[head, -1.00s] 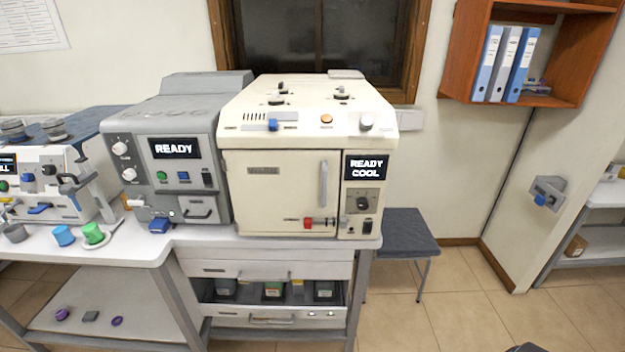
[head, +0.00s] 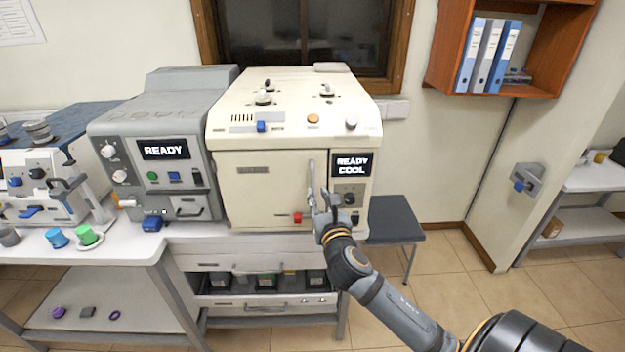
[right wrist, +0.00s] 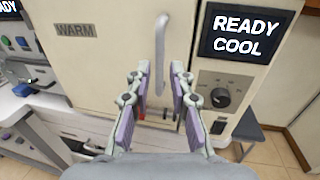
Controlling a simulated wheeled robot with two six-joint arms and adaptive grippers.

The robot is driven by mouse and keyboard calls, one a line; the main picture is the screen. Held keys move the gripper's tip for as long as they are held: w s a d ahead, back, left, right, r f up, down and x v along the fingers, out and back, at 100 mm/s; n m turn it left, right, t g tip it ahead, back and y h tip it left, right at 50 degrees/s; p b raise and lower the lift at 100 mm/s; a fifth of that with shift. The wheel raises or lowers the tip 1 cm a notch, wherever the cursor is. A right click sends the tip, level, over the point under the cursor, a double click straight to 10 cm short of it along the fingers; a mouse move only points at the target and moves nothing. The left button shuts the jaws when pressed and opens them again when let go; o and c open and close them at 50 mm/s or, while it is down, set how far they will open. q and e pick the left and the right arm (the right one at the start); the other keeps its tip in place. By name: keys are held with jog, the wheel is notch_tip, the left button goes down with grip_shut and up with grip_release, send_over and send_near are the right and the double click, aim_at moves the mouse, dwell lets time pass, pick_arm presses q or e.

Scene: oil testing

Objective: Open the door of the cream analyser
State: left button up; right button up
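The cream analyser (head: 290,100) stands on the bench, with its front door (head: 262,190) shut. A vertical grey handle (head: 311,180) is on the door's right side, beside a panel reading READY COOL. It also shows in the right wrist view (right wrist: 161,60), ahead of my gripper. My right gripper (head: 325,194) is in front of the door, close to the handle's lower part. In the right wrist view the gripper (right wrist: 160,85) is open, its fingers on either side of the handle's line. Whether it touches the handle I cannot tell. My left gripper is not in view.
A red latch-like part (head: 297,218) is low on the door. A grey machine (head: 160,150) stands close on the left. A dark stool (head: 393,218) is at the right. Below is an open drawer (head: 262,290) with several containers. Floor at the right is free.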

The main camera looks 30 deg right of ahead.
aim_at(313, 183)
jog(key=p+x, duration=0.1)
jog(key=x, duration=0.6)
jog(key=shift+w+f, duration=0.1)
grip_shut()
dwell(0.3)
